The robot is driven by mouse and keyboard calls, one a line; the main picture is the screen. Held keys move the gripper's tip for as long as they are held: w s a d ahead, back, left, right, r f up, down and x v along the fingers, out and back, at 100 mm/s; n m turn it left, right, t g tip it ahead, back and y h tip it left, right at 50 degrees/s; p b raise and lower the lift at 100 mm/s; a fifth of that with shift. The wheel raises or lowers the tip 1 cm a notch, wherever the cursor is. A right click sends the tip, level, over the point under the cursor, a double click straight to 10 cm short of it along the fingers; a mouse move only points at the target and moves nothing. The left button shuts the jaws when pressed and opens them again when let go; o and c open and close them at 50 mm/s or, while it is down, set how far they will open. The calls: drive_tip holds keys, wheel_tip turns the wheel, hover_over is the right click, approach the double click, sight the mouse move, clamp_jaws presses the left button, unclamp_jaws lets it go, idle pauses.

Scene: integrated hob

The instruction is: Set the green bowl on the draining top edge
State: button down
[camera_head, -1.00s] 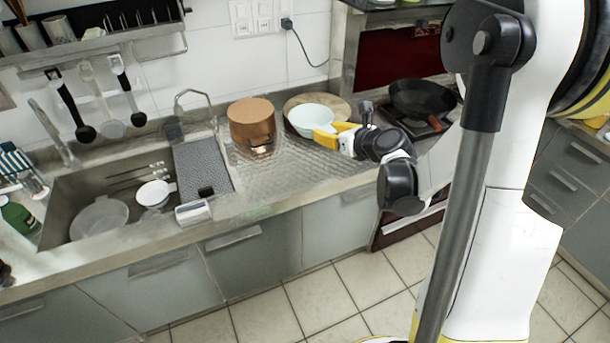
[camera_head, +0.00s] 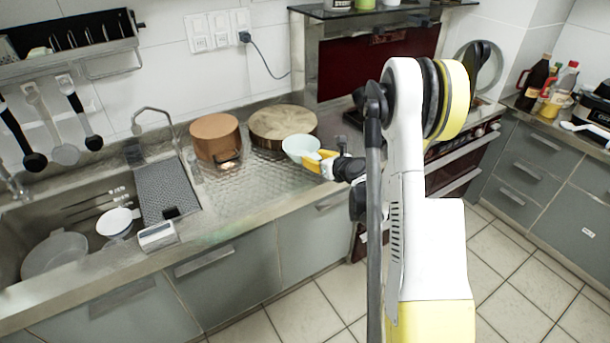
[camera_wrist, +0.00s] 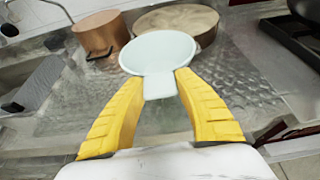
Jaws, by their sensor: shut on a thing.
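The pale green bowl (camera_head: 296,147) is upright at my gripper (camera_head: 322,158), over the right part of the counter. In the wrist view the bowl (camera_wrist: 158,47) has a flat tab (camera_wrist: 160,86) that sits between my yellow fingertips (camera_wrist: 163,84); the fingers are shut on it. The draining top (camera_head: 235,188) is the dimpled metal surface to the left of and below the bowl; it also shows in the wrist view (camera_wrist: 235,82). I cannot tell how high the bowl is above the metal.
The sink (camera_head: 75,232), with a white pan (camera_head: 116,222), is at the left. The dimpled metal in front of the pot is clear.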

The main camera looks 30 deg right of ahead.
drive_tip(key=shift+w+a+f+b, duration=0.35)
drive_tip(key=shift+w+a+f, duration=0.5)
drive_tip(key=shift+w, duration=0.2)
wheel_tip(320, 180, down, 4)
drive_tip(key=shift+d+b, duration=0.1)
drive_tip(key=shift+b, duration=1)
drive_tip(key=shift+r, duration=0.2)
drive_tip(key=c, duration=1)
unclamp_jaws()
drive_tip(key=shift+f, duration=0.15)
drive_tip(key=shift+o, duration=0.2)
